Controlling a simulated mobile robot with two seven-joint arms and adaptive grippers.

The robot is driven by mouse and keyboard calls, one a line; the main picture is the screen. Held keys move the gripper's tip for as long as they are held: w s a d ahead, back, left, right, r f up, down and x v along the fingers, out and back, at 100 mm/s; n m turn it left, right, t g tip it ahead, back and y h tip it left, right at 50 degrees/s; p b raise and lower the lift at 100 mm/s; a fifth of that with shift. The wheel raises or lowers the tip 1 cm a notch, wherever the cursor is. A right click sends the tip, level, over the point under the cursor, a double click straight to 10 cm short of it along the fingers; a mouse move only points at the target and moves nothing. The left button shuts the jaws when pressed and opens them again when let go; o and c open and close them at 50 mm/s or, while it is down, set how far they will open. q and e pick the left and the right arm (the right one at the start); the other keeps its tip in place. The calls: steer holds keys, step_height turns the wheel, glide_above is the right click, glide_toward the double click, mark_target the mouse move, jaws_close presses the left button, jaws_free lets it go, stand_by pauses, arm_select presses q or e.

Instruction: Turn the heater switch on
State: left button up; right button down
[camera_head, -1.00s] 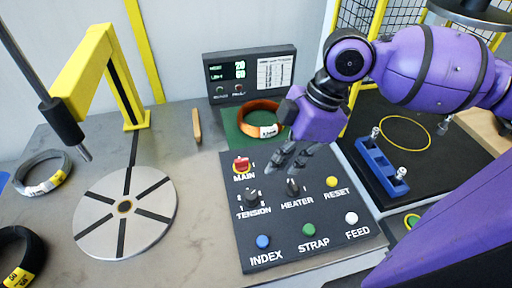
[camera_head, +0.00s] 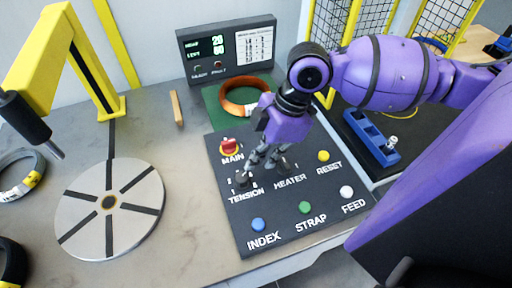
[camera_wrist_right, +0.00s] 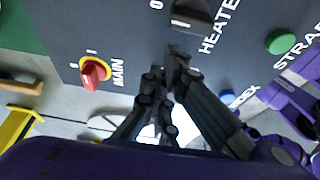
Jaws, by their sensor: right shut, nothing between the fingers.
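The heater switch (camera_wrist_right: 190,14) is a dark knob on the black control panel (camera_head: 232,210), beside the HEATER label, with a 0 mark close by. In the head view my right gripper mostly covers it. My right gripper (camera_head: 264,164) is low over the panel, between the TENSION and HEATER knobs, pointing down. In the right wrist view its fingers (camera_wrist_right: 165,65) are shut and empty, their tips just beside the heater knob. I cannot tell whether they touch it. My left gripper is not in view.
The red MAIN switch (camera_head: 230,147), TENSION knob (camera_head: 241,180), yellow RESET button (camera_head: 323,156) and blue INDEX button (camera_head: 258,225) are nearby. A display (camera_head: 228,50) and orange coil (camera_head: 243,96) stand behind. A round turntable (camera_head: 110,208) lies left.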

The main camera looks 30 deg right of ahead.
steer(key=shift+s+d+r, duration=0.1)
steer(key=shift+s+d, duration=0.05)
steer(key=shift+d, duration=0.65)
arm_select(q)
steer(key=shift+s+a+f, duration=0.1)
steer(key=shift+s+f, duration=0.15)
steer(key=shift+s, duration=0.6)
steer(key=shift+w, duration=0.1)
arm_select(e)
steer(key=shift+w, duration=0.2)
steer(key=shift+s+m, duration=0.15)
steer(key=shift+m, duration=0.15)
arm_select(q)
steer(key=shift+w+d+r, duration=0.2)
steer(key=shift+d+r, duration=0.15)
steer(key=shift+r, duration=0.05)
